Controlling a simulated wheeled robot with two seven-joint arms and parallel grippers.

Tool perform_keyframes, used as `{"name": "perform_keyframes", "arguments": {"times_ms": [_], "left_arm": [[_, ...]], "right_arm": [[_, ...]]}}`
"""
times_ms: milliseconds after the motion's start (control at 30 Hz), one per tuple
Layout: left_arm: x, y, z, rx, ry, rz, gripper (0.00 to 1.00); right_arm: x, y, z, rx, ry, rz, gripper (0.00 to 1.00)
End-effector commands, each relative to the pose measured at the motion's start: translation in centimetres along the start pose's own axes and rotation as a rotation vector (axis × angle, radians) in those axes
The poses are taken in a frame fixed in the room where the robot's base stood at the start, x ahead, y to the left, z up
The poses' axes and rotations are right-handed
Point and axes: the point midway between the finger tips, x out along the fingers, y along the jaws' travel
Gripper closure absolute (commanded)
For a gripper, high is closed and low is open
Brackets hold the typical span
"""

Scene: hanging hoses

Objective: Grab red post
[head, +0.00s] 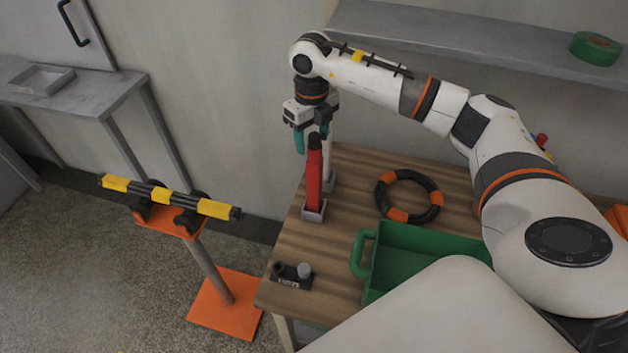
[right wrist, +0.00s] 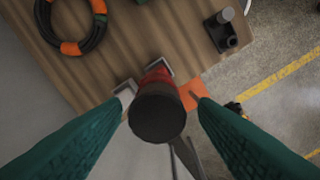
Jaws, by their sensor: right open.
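The red post (head: 314,185) stands upright in a small grey square holder at the left end of the wooden table, with a black cap on top. In the right wrist view its round black cap (right wrist: 158,115) faces the camera, with some red (right wrist: 158,76) beyond it. My right gripper (head: 312,145) is over the post's top with its teal fingers apart. In the right wrist view the open gripper (right wrist: 162,94) has one finger on each side of the cap, with no clear contact. My left gripper is not in view.
A white post (head: 331,150) stands close behind the red one. A black-and-orange ring (head: 383,205), a green crate (head: 364,255) and a small black block (head: 290,278) are on the table (head: 325,245). A black-and-yellow bar (head: 160,195) rests on an orange stand at left.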

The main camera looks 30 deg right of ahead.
Motion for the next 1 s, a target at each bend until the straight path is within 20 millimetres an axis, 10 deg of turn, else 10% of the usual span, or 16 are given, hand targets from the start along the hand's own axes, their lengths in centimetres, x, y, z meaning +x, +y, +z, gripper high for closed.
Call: {"name": "perform_keyframes", "arguments": {"times_ms": [533,833,1000], "left_arm": [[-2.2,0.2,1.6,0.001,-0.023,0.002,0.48],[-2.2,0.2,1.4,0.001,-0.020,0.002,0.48],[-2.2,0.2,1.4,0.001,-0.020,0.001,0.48]], "right_arm": [[3.9,0.1,0.1,0.000,-0.001,0.001,0.47],[3.9,0.1,0.1,0.000,-0.001,0.000,0.97],[3.8,0.1,0.1,0.000,0.000,0.000,1.00]]}}
